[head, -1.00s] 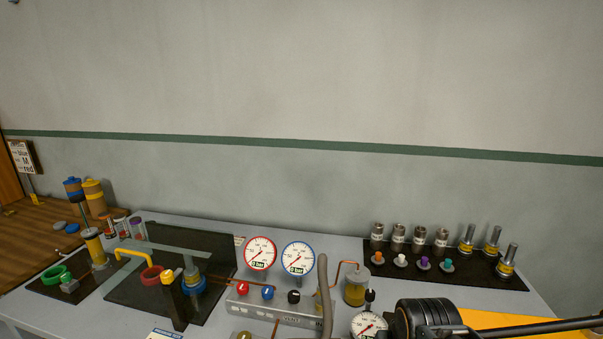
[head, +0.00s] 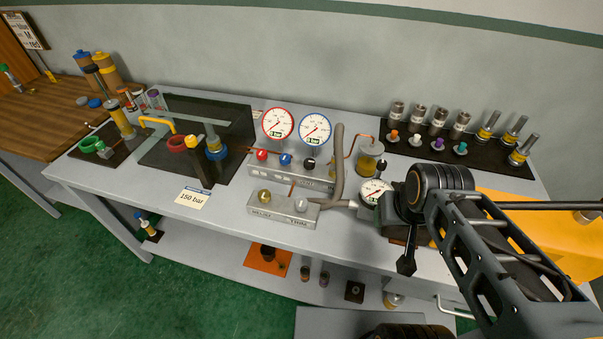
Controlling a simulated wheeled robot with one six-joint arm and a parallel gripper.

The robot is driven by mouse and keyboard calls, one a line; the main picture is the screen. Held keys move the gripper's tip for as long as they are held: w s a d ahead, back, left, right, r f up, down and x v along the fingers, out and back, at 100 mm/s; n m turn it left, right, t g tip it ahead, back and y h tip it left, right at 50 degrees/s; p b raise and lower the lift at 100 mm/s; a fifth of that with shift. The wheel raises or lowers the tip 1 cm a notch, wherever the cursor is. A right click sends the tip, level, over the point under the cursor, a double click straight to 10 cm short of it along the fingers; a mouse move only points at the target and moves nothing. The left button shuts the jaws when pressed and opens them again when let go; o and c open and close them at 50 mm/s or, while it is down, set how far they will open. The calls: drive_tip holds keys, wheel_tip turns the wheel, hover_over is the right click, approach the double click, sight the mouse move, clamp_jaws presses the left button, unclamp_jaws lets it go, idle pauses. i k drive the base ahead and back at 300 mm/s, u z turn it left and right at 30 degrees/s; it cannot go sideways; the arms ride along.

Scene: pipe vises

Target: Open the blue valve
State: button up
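The blue valve knob (head: 286,160) sits on a grey manifold block (head: 318,183), between a red knob (head: 262,155) and a black knob (head: 309,163). A red-rimmed gauge (head: 278,123) and a blue-rimmed gauge (head: 315,128) stand behind it, both with displays that seem to read 0 bar. My arm comes in from the lower right. My gripper (head: 406,265) appears as a small dark shape pointing down at the bench's front edge, right of and apart from the blue knob. Its fingers are too small and dark to tell whether they are open.
A front block (head: 283,207) with a brass and a silver knob, a grey hose (head: 336,165) and a small gauge (head: 375,191) lie between my gripper and the blue knob. A "150 bar" card (head: 194,198) lies on the left.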

sight(285, 160)
drive_tip(key=k, duration=1)
drive_tip(key=u, duration=2)
drive_tip(key=i, duration=1.45)
drive_tip(key=z, duration=2.05)
drive_tip(key=i, duration=0.5)
drive_tip(key=u, duration=0.05)
